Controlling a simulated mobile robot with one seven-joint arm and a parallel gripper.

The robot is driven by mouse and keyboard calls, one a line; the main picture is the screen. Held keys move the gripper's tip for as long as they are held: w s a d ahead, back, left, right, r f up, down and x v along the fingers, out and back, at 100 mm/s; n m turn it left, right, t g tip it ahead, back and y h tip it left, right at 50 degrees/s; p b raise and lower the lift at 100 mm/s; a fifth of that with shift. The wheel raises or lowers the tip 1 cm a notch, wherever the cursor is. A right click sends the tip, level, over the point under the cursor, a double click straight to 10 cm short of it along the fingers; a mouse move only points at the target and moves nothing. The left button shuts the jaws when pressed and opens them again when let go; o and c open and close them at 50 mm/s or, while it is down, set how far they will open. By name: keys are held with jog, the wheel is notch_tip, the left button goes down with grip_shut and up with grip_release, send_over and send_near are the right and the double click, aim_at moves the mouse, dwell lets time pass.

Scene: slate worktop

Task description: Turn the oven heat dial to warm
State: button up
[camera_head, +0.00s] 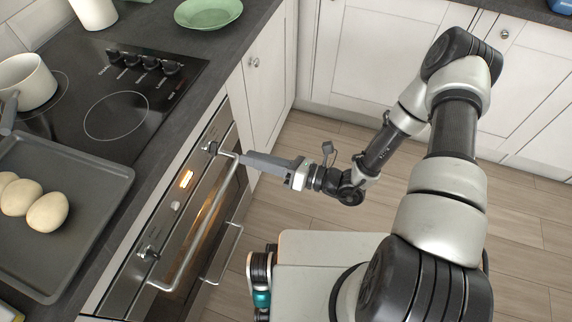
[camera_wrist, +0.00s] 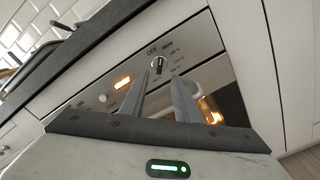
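The oven heat dial (camera_wrist: 158,65) is a small dark knob on the steel control panel, with OFF, WARM and several temperature marks printed around it. Its exact pointer direction is too small to tell. In the head view a knob (camera_head: 212,147) sits at the far end of the oven panel (camera_head: 168,205). My gripper (camera_wrist: 160,76) is open, its two grey fingers apart and empty, pointing at the dial. In the head view my gripper (camera_head: 243,157) is to the right of that far knob, near the handle's far end, with a small gap to the knob.
The long oven handle (camera_head: 200,230) runs just below the panel, near my fingers. A lit orange display (camera_head: 186,179) and another knob (camera_head: 148,253) are on the panel. A tray (camera_head: 75,245) holds rolls; a pot (camera_head: 27,82) stands on the hob. The floor to the right is clear.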

jog(key=v, duration=0.8)
jog(key=shift+d+p, duration=0.3)
jog(key=shift+d, duration=0.05)
jog(key=shift+s, duration=0.15)
jog(key=s+d+r+n+h, duration=0.3)
jog(key=d+r+n+h, duration=0.25)
jog(key=r+n, duration=0.5)
jog(key=s+d+r+n+h, duration=0.2)
jog(key=d+r+n+h, duration=0.35)
jog(key=r+n, duration=0.45)
jog(key=s+d+r+n+h, duration=0.3)
jog(key=d+r+n+h, duration=0.25)
jog(key=r+n, duration=0.5)
notch_tip(320, 180, up, 19)
jog(key=m+p, duration=0.1)
jog(key=p, duration=1.7)
jog(key=shift+a+m+t+h, duration=0.3)
jog(key=shift+a+h, duration=0.15)
jog(key=shift+a, duration=0.05)
